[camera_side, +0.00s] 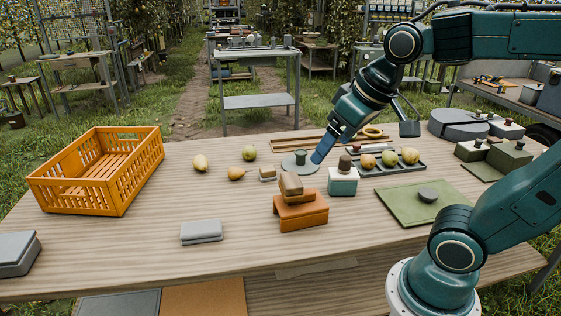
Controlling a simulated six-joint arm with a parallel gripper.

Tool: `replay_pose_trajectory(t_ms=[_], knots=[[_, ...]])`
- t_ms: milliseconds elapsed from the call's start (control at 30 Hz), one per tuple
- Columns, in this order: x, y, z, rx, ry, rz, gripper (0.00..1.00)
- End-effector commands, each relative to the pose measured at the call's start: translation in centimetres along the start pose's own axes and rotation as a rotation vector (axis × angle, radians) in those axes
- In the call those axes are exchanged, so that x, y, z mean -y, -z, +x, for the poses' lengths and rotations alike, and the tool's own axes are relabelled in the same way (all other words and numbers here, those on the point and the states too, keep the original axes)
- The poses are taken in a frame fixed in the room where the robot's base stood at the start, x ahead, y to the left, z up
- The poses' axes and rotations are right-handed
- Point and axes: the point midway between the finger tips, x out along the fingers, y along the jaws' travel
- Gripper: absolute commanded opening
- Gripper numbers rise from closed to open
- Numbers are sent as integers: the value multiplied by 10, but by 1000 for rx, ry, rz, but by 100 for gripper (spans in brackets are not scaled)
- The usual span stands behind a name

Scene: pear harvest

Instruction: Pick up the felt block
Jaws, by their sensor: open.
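A small grey block with a soft, layered look (201,232), which looks like the felt block, lies flat near the front of the wooden table, left of centre. Nothing rests on it. My gripper (321,157) reaches down from the upper right, above the back middle of the table. It is open, with no object visible in it, though its fingers overlap in this view. It is well behind and to the right of the grey block. The gripper's tip appears close to a round grey-green disc with a dark spool (300,157); I cannot tell whether they touch.
An orange crate (98,197) stands at left, with loose pears (201,163) beside it. A brown block (290,184) tops an orange block (301,212). A white-and-green box (343,183), pear tray (412,168) and green mat (400,211) lie right. Table around the grey block is clear.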

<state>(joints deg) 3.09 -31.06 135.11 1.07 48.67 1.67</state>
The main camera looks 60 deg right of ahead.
Motion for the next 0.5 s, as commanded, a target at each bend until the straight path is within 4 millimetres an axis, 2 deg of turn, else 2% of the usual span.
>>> replay_pose_trajectory(t_ms=[100, 367, 500], knots=[[-7, 28, 11, 11, -18, 41, 82], [-27, 83, 40, 22, -56, 128, 82], [-40, 110, 62, 30, -76, 172, 82]])
